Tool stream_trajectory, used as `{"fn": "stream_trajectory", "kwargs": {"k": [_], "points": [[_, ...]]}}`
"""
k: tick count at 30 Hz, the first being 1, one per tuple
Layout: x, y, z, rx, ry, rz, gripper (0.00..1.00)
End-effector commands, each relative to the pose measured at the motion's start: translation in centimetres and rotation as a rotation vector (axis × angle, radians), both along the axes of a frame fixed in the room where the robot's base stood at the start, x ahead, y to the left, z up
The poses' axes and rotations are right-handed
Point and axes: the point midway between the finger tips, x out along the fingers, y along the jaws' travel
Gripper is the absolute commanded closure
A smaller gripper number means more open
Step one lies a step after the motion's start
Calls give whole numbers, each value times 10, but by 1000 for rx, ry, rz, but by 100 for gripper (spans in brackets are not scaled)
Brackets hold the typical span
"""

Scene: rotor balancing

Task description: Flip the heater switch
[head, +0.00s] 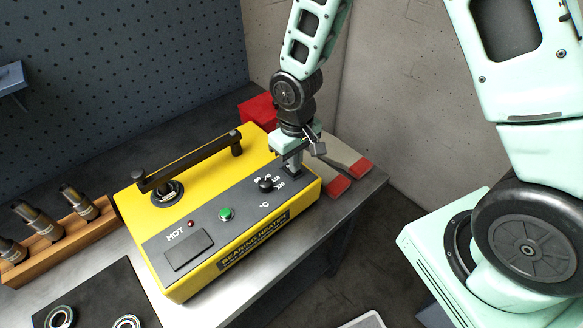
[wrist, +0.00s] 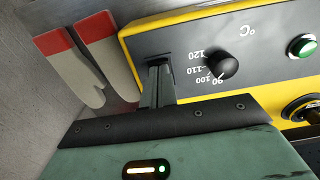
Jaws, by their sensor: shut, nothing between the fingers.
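The yellow bearing heater (head: 185,283) stands on the bench, with a dark sloping panel on its front. The panel carries a black dial (head: 266,185), a green button (head: 226,214), a small red lamp beside the word HOT and a dark rectangular window. My gripper (head: 294,170) is shut and empty at the panel's right end, beyond the dial. In the wrist view its shut fingers (wrist: 158,82) point at the panel beside the dial (wrist: 222,65). No switch shows clearly; the fingers cover that spot. I cannot tell whether they touch the panel.
A dark handle bar (head: 190,160) rises over the heater's top. Beige gloves with red cuffs (head: 338,188) lie right of the heater, and a red box (head: 258,110) stands behind it. A wooden rack (head: 60,248) with several cylindrical tools and a dark mat with bearings are at left.

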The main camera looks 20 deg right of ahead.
Motion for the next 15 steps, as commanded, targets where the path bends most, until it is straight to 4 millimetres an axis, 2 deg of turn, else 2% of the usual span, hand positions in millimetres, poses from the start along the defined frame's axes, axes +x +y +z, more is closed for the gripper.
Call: {"fn": "stream_trajectory", "kwargs": {"k": [15], "points": [[0, 0, -8, 0, 0, 0, 100]]}}
